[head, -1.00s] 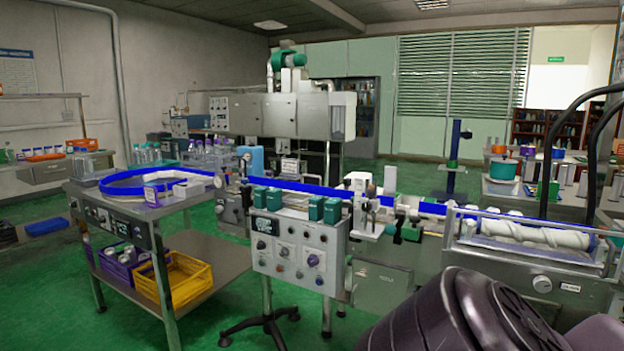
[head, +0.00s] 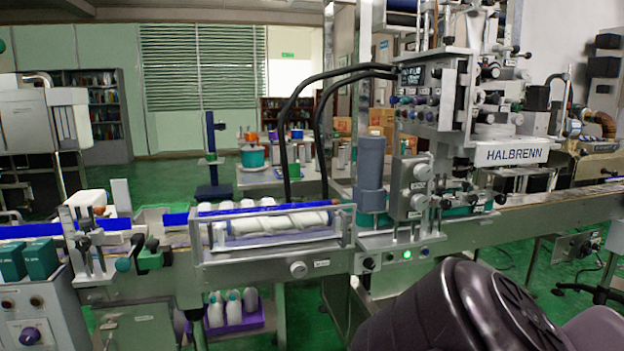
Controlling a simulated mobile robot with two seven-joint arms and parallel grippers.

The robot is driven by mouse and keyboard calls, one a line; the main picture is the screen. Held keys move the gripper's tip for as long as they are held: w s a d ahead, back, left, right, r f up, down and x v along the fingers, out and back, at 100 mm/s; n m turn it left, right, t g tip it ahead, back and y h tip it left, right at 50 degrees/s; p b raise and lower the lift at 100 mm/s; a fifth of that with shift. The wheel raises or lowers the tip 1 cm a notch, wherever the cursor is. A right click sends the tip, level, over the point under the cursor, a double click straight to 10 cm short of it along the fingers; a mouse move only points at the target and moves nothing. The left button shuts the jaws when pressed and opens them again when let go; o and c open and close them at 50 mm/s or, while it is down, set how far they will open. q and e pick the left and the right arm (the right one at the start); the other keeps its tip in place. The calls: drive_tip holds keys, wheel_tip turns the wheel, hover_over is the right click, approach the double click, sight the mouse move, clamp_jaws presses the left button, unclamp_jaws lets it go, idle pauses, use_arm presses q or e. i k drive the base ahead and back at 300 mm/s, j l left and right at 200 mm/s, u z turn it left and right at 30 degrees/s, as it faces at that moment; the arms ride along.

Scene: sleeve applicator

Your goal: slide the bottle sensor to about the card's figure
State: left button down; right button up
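I cannot tell the bottle sensor for certain. A bracket with dark knobs and green clamps (head: 146,255) stands on the conveyor's near side at the left, and small fittings with knobs (head: 419,188) sit on the labelled machine (head: 515,153) at the right. No card with a readable figure can be made out. Neither gripper is in view; only a dark rounded part of my own arm fills the lower right and hides what is behind it.
A feed screw (head: 275,222) lies behind a clear guard with a rail on the conveyor. A grey cylinder (head: 370,165) stands to its right. A purple crate (head: 232,318) of white bottles is below. Black hoses (head: 320,82) arch over. Green floor shows behind.

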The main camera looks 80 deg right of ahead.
sight(465, 185)
drive_tip(key=z, duration=2.95)
